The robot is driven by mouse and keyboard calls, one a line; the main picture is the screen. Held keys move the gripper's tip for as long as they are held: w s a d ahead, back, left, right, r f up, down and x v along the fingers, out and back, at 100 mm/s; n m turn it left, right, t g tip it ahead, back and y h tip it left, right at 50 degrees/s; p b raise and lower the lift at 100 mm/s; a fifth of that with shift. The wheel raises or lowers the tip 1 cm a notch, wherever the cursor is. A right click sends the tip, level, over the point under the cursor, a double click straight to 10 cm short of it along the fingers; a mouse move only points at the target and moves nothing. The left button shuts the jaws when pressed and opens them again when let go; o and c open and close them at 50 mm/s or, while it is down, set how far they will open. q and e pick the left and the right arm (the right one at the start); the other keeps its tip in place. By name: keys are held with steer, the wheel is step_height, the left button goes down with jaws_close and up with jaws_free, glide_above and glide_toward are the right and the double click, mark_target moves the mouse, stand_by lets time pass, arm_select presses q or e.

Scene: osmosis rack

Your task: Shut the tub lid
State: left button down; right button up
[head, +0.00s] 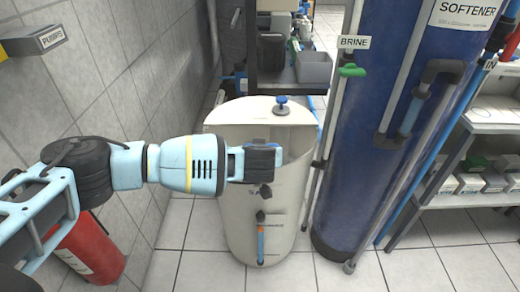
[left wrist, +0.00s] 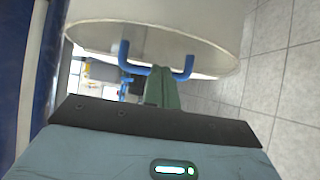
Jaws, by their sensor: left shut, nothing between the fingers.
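The white tub (head: 232,225) stands on the floor in the middle of the head view. Its pale lid (head: 235,112) shows at the top, behind my arm; I cannot tell exactly how far it is tilted. A greyish gap shows at the right of the tub's top. My left gripper (head: 262,172) is shut and empty, reaching across the tub's upper front and hiding part of it. In the left wrist view, my shut fingers (left wrist: 161,88) overlap a blue handle (left wrist: 187,66) near a curved white edge; contact is unclear. My right gripper is out of view.
A blue softener tank (head: 365,140) with pipes stands close to the tub's right. A tiled wall (head: 120,80) and a red extinguisher (head: 90,250) are at left. Shelving with a grey bin (head: 313,70) is behind. Floor in front is clear.

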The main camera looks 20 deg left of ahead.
arm_select(q)
steer(key=r+v, duration=0.1)
steer(key=v, duration=0.5)
steer(key=shift+w+p, duration=0.25)
steer(key=shift+p, duration=0.05)
steer(key=shift+d, duration=0.1)
